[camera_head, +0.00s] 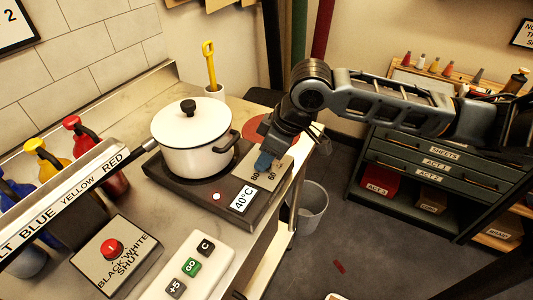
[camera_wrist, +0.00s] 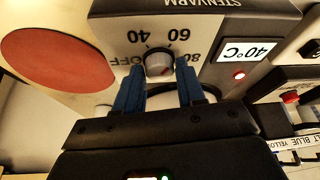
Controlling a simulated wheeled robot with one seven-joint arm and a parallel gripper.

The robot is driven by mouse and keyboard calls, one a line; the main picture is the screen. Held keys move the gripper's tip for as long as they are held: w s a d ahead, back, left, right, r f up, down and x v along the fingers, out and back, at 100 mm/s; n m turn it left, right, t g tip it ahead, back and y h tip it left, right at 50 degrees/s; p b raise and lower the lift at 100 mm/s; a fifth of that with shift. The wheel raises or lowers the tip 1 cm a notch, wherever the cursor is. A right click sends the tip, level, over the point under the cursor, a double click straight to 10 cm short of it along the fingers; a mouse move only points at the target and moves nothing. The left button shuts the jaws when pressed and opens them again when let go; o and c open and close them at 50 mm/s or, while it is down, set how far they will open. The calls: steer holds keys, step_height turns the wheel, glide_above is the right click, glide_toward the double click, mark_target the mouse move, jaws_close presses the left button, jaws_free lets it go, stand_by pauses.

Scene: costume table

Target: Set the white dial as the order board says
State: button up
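The white dial (camera_wrist: 158,63) sits on the front panel of the hot plate (camera_head: 222,196), with OFF, 40, 60 and 80 printed around it. Its pointer setting is too small to read surely. The display (camera_head: 244,199) reads 40°C, and a small red light glows beside it. My gripper (camera_wrist: 160,68) has blue fingers on either side of the dial, apart, with a narrow gap seeming to show. In the head view my gripper (camera_head: 265,161) covers the dial. A framed board (camera_head: 14,22) is cut off at the upper left, showing only a "2".
A white lidded pot (camera_head: 194,138) stands on the hot plate, close to my gripper. A red disc (camera_wrist: 55,60) lies beside the plate. Front left are a red-button box (camera_head: 115,252) and a panel of keys (camera_head: 190,265). Colored bottles stand left behind a labelled rail (camera_head: 72,205).

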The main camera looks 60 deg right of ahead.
steer(key=c, duration=0.6)
steer(key=shift+c, duration=0.2)
steer(key=shift+n, duration=0.5)
steer(key=o, duration=1)
steer(key=shift+o, duration=0.2)
steer(key=v, duration=0.8)
steer(key=shift+d, duration=0.15)
steer(key=shift+w+f, duration=0.1)
